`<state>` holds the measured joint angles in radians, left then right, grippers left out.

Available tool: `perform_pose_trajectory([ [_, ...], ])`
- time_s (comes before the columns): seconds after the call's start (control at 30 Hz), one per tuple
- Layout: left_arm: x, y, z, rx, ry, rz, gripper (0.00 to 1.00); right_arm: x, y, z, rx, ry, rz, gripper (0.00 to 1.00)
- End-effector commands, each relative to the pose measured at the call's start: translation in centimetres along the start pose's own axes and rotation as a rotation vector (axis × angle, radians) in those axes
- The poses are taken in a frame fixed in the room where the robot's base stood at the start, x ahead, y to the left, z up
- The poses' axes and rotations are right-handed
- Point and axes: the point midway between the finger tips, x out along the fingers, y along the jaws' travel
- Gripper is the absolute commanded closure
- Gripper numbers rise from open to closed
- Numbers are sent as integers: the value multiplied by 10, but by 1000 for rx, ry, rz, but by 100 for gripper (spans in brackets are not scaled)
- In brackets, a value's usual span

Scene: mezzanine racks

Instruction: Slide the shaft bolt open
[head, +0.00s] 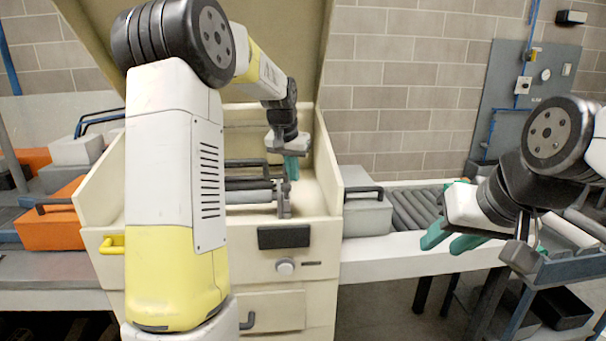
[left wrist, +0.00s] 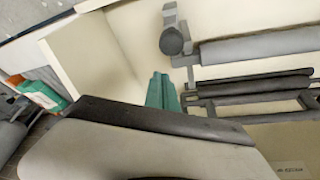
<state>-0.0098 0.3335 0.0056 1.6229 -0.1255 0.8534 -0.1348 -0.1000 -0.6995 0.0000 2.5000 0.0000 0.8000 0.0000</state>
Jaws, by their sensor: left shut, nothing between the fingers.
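The open cream cabinet (head: 322,232) holds a light grey shaft (head: 248,196) lying crosswise. An upright grey bracket with a knob, which looks like the shaft bolt (head: 284,204), stands at the shaft's right end. In the left wrist view the bolt (left wrist: 172,40) shows its dark round knob, beside the end of the shaft (left wrist: 260,46). My left gripper (head: 291,167) is inside the cabinet, above and close to the bolt. Its teal fingers (left wrist: 161,92) are together and empty; contact with the bolt cannot be told. My right gripper (head: 452,240) is open and empty, right of the cabinet.
The cabinet's raised lid (head: 285,50) stands behind my left arm. A dark handled frame (left wrist: 250,90) lies beside the shaft. A grey case (head: 367,212) sits on the roller conveyor (head: 412,207) at right. An orange case (head: 50,222) is at left. A blue cart (head: 570,270) stands lower right.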

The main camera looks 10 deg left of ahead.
Motion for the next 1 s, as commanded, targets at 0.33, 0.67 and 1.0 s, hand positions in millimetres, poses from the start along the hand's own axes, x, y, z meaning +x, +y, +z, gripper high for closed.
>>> perform_pose_trajectory([
  [0.33,-48,0,-5,-1,11,-2,100,0,0,0,0,1,0,64],
  [0.67,-96,0,-5,-1,9,-2,100,0,0,0,0,1,0,64],
  [1.0,-102,0,-4,-1,8,-2,100,0,0,0,0,0,0,64],
])
